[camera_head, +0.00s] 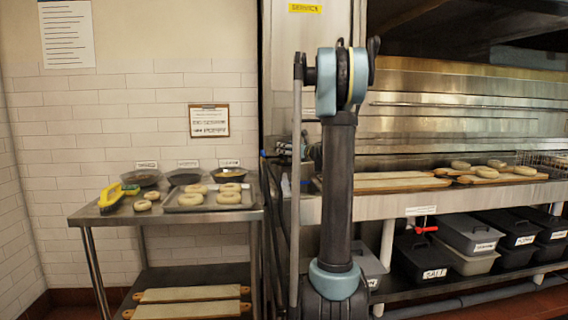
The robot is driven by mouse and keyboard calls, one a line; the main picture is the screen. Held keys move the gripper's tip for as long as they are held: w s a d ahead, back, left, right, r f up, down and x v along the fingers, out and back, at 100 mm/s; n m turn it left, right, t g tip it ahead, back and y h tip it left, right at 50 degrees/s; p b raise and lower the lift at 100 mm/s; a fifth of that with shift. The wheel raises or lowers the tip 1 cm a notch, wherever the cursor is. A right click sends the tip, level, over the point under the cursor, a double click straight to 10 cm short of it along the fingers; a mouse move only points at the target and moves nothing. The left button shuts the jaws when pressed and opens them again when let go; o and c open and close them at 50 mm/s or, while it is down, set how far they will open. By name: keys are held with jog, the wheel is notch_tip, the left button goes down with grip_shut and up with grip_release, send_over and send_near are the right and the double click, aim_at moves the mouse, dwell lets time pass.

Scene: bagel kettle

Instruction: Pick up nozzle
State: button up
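I cannot pick out the nozzle for certain. A small grey fitting (285,148) with dark hoses below it shows just left of my arm, at the oven's left edge. It may be the nozzle, but it is small and partly hidden. My arm stands upright in the middle of the view, its blue elbow at the top, and covers what is behind it. My gripper cannot be made out in this view.
On the left, a steel table (88,218) holds a tray of bagels (229,197), dark bowls (185,176) and a yellow object (110,197). On the right, an oven ledge (450,201) carries boards with bagels. Lidded bins (468,232) fill the shelf below.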

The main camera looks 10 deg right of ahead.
jog(key=shift+x, duration=0.75)
grip_shut()
jog(key=shift+r, duration=0.1)
jog(key=shift+r, duration=5.95)
